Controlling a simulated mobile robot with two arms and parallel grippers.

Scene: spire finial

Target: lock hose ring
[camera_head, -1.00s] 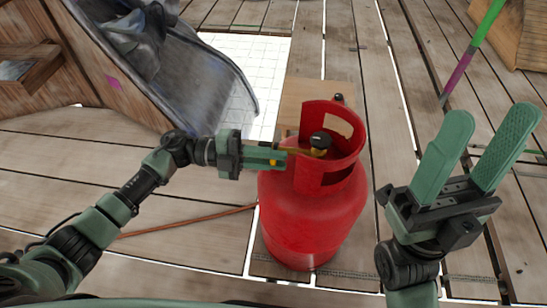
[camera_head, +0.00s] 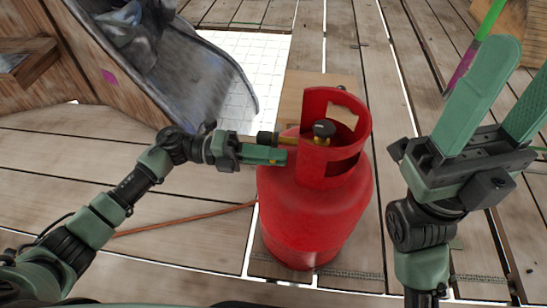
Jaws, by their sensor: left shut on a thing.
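A red gas cylinder (camera_head: 312,215) stands upright on the plank floor with a cut-out collar around its top. Inside the collar is a valve with a black knob (camera_head: 324,129) and brass fitting (camera_head: 289,141). A dark ring (camera_head: 267,139) sits at the fitting's left end, outside the collar. My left gripper (camera_head: 272,154) reaches in from the left and is shut at this ring; its green finger partly hides the grip. Whether the ring is fully seated cannot be told. My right gripper (camera_head: 516,85) is open and empty at the right, its far finger cut by the frame edge.
An orange-brown hose (camera_head: 185,221) lies on the planks left of the cylinder. A wooden structure with a grey sheet (camera_head: 195,75) stands at the upper left. A green and purple pole (camera_head: 480,40) leans at the upper right.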

